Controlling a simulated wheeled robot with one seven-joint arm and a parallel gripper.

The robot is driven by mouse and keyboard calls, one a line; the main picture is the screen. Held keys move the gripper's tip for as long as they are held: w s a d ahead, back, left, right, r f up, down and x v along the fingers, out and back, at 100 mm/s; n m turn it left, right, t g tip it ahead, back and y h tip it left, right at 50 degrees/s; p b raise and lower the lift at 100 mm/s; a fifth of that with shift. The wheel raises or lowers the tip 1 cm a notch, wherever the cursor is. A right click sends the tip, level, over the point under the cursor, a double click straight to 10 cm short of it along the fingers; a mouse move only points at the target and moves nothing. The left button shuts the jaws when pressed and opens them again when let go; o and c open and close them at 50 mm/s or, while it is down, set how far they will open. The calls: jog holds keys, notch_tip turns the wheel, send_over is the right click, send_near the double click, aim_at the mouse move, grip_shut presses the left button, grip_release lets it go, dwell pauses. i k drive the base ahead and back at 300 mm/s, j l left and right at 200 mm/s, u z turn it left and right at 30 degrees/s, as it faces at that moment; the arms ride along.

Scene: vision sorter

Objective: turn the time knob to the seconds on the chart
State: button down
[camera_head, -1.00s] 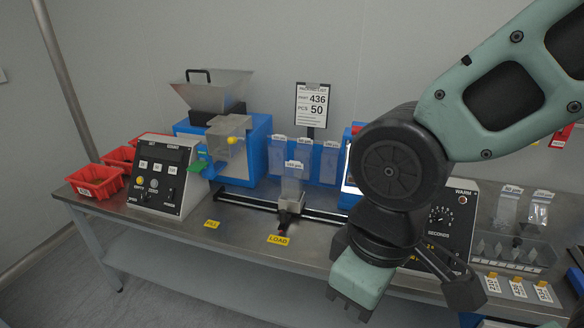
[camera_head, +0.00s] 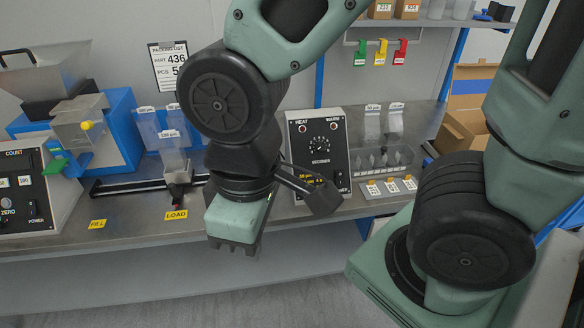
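The heat control box (camera_head: 336,171) stands on the bench right of centre. Its dial marked SECONDS, with the time knob (camera_head: 319,149) at its middle, faces me; the setting is too small to read. Below it, a chart (camera_head: 316,181) shows yellow writing, seemingly with "50 µm" and "4 s"; arm parts hide some of it. My gripper (camera_head: 280,218) hangs in front and left of the box, nearer me than the dial. A black jointed part of it overlaps the box's lower left. Its fingertips are unclear, and I see nothing held.
A packing list (camera_head: 168,66) reads part 436. A clear tray (camera_head: 381,160) with bags and tagged cards (camera_head: 389,187) sits right of the box. The counter box (camera_head: 27,190) and hopper machine (camera_head: 88,128) are at left. A cardboard box (camera_head: 470,112) stands behind at right.

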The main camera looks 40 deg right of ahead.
aim_at(320, 146)
jog(key=k+l+z, duration=0.5)
jog(key=j+z, duration=0.15)
jog(key=j, duration=0.15)
jog(key=k+j+z, duration=0.2)
jog(key=j+z, duration=0.15)
jog(key=j, duration=0.25)
jog(key=k, duration=0.05)
